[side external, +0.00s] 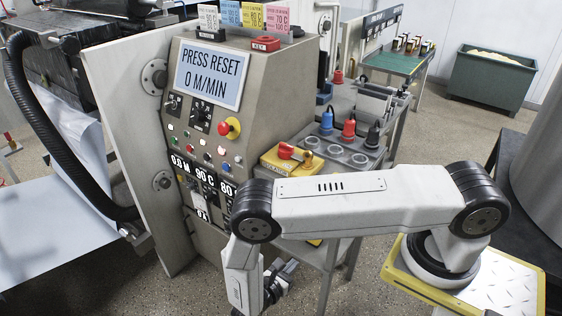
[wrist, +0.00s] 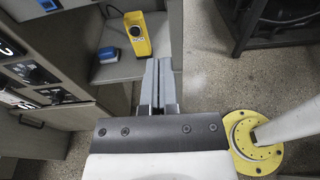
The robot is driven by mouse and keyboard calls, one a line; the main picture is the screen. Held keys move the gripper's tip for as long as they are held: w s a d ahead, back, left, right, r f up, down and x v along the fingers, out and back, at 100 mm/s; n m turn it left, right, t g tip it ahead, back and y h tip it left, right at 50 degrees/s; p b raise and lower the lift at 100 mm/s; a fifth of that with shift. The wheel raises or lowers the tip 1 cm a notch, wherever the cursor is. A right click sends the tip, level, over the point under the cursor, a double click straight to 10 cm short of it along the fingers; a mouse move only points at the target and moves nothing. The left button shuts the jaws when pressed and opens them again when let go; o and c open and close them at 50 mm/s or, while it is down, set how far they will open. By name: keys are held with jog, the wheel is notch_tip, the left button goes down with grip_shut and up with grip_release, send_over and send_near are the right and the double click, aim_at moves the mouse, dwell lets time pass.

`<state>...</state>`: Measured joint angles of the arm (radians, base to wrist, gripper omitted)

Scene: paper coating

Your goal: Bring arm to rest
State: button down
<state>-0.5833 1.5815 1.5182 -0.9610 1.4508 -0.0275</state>
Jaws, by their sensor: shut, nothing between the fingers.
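My gripper (side external: 284,272) hangs low in the side view, in front of the control console (side external: 215,130) and beside the grey trolley. In the wrist view the two fingers (wrist: 162,64) are together, with nothing held between them. The console's screen (side external: 212,72) reads "PRESS RESET 0 M/MIN". My arm reaches left from its mount, its forearm passing in front of the trolley.
A yellow box with a red lever (side external: 289,153) and several coloured plugs (side external: 349,129) sit on the trolley (side external: 345,165). The wrist view shows a yellow handset (wrist: 137,35) and a blue-topped block (wrist: 109,55) on the shelf. A green bin (side external: 490,85) stands far back.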

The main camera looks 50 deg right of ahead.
notch_tip(320, 180, up, 27)
jog(key=s+d+m+t+y, duration=0.1)
jog(key=d+m+t+y, duration=0.1)
jog(key=m+y, duration=1.4)
jog(key=shift+s+d+r+m+t, duration=0.15)
jog(key=shift+s+m+t, duration=0.2)
jog(key=shift+m, duration=0.45)
